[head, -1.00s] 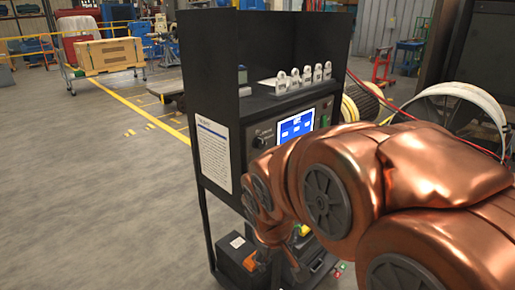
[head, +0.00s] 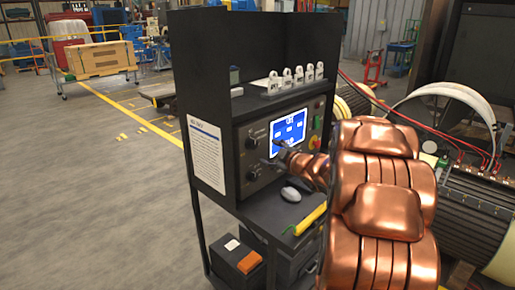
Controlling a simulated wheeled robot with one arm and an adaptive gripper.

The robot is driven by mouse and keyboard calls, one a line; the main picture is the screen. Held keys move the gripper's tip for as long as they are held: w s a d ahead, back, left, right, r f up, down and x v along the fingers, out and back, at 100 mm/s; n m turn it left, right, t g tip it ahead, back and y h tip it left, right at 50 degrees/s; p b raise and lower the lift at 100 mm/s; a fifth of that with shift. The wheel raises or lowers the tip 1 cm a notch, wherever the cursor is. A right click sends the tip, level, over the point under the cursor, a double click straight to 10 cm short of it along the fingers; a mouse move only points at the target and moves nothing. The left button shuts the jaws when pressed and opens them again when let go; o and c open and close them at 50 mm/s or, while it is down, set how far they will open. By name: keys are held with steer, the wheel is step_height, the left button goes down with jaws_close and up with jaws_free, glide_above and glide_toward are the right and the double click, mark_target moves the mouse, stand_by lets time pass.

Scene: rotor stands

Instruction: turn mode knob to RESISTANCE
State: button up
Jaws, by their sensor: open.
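The dark control panel (head: 270,178) of the black test cabinet carries two black knobs on its left side, an upper knob (head: 251,143) and a lower knob (head: 253,173). Their labels are too small to read, so I cannot tell which is the mode knob or where it points. My gripper (head: 268,155) is in front of the panel, just right of the knobs and below the screen. Its fingers are open and point toward the knobs. They look apart from both knobs, though the depth gap is hard to judge. My copper arm hides part of the panel's right side.
A lit blue screen (head: 289,131) is right of the knobs, with a red button (head: 314,143) beyond it. A mouse (head: 291,194) and a yellow tool (head: 308,219) lie on the shelf below. Several padlock-like white tags stand above. Open floor (head: 90,200) lies left.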

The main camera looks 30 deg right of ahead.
mark_target(255, 145)
steer(key=shift+w+a+r+n+t+y+p, duration=0.1)
steer(key=shift+w+a+n+t+y+p, duration=0.25)
steer(key=shift+w+y, duration=0.45)
steer(key=shift+w+a+f+n+t+y+p, duration=0.15)
steer(key=shift+w+n+y, duration=0.3)
steer(key=shift+w, duration=0.75)
steer(key=shift+w+a+r+n+t+y+p, duration=0.15)
steer(key=shift+w+a+n+t+y+p, duration=0.3)
steer(key=shift+w, duration=0.55)
steer(key=shift+d, duration=0.15)
steer(key=c, duration=1.1)
